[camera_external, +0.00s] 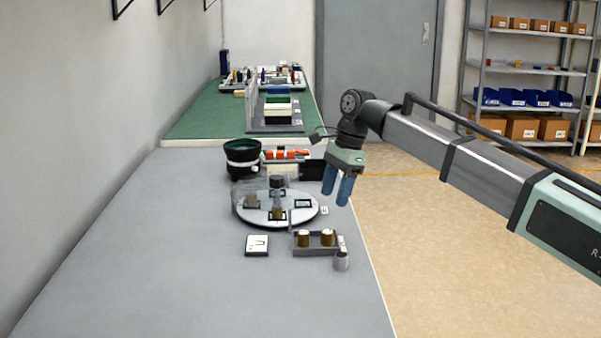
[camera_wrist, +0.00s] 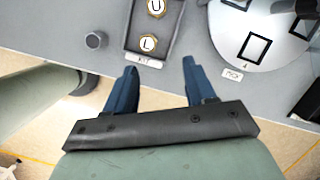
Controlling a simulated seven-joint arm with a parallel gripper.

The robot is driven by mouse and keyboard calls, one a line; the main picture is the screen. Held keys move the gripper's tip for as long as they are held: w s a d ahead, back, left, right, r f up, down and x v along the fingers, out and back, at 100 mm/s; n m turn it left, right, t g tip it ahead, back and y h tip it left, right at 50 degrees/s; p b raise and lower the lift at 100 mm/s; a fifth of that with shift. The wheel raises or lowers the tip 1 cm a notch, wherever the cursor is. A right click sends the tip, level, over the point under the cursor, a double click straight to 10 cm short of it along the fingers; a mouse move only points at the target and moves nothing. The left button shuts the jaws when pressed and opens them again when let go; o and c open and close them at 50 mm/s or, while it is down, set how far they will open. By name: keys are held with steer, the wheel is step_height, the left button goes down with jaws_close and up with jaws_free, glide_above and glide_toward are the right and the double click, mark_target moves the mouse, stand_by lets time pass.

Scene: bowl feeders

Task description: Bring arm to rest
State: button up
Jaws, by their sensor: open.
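My gripper (camera_external: 337,186) hangs at the right edge of the grey table (camera_external: 200,290), with its blue fingers pointing down. In the wrist view its two blue fingers (camera_wrist: 160,88) stand apart with nothing between them, so it is open and empty. A grey tray (camera_external: 301,251) with two brass-coloured parts (camera_external: 316,238) lies on the table to the left of and nearer than the gripper. The wrist view shows these parts marked U (camera_wrist: 155,7) and L (camera_wrist: 148,43). My gripper touches none of them as far as I can see.
A round white turntable (camera_external: 262,222) with upright fixtures stands mid-table. A black bowl feeder (camera_external: 242,155) is behind it. A small grey cylinder (camera_external: 341,261) and a white square plate (camera_external: 257,245) lie in front. Open floor (camera_external: 440,230) is to the right.

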steer(key=d+f+n+t+h, duration=0.1)
steer(key=d+f+n, duration=0.2)
steer(key=d+f, duration=0.8)
steer(key=d+f+n, duration=0.3)
steer(key=d+f, duration=0.4)
steer(key=d, duration=0.8)
steer(key=s+d+f+n+h, duration=0.1)
steer(key=s+d+f+n, duration=0.1)
steer(key=s+d+f, duration=0.35)
steer(key=s+d+f+n, duration=0.2)
steer(key=d, duration=0.7)
steer(key=s+d+f+n+h, duration=0.1)
steer(key=s+d+f+n, duration=0.1)
steer(key=s+d+f, duration=0.35)
steer(key=s+d+f+g, duration=0.1)
steer(key=s+f+g, duration=0.2)
steer(key=s+f, duration=0.6)
steer(key=s+f+g, duration=0.3)
steer(key=s+f, duration=0.7)
steer(key=s, duration=0.8)
steer(key=shift+s+d+n+g, duration=0.3)
steer(key=shift+s+d, duration=0.1)
steer(key=shift+f, duration=0.1)
